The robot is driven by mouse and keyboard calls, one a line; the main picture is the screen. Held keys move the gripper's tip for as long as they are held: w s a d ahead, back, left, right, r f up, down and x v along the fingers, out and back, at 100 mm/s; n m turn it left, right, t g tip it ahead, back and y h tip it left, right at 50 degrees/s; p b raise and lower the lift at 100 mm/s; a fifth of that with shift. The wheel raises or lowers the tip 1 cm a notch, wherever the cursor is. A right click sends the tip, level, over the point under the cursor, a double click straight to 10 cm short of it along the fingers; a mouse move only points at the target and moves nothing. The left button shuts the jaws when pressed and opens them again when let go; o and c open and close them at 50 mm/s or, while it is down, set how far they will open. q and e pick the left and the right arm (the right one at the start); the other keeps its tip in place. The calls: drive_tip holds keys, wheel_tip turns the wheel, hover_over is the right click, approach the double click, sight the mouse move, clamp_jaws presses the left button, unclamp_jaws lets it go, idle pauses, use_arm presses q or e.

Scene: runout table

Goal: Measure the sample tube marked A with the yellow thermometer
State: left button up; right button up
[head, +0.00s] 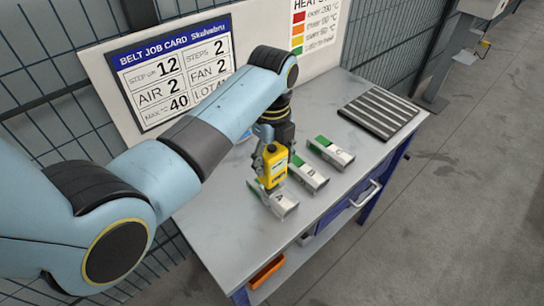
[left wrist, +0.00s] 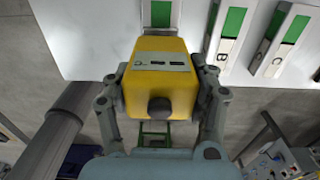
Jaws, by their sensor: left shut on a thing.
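The yellow thermometer (head: 275,168) is in my left gripper (head: 268,158), just over the tube marked A (head: 284,207). I cannot tell whether they touch. In the left wrist view the thermometer (left wrist: 158,88) sits between both fingers of the gripper (left wrist: 160,92), its small display facing the camera. Tube A is silver with a green part and lies on the table; the thermometer and gripper hide some of it. Tubes B (head: 312,180) and C (head: 332,154) lie behind it, and show in the left wrist view as B (left wrist: 228,46) and C (left wrist: 280,45). My right gripper is not in view.
The grey table (head: 222,237) has free room left of tube A. A dark ribbed pad (head: 380,110) lies at its far right end. A job card (head: 172,68) and heat scale (head: 315,25) stand along the back. An orange thing (head: 266,271) lies below the tabletop.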

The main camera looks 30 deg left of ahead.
sight(272, 147)
use_arm(q)
drive_tip(key=shift+f, duration=0.55)
idle(1.8)
drive_tip(key=shift+r, duration=3.55)
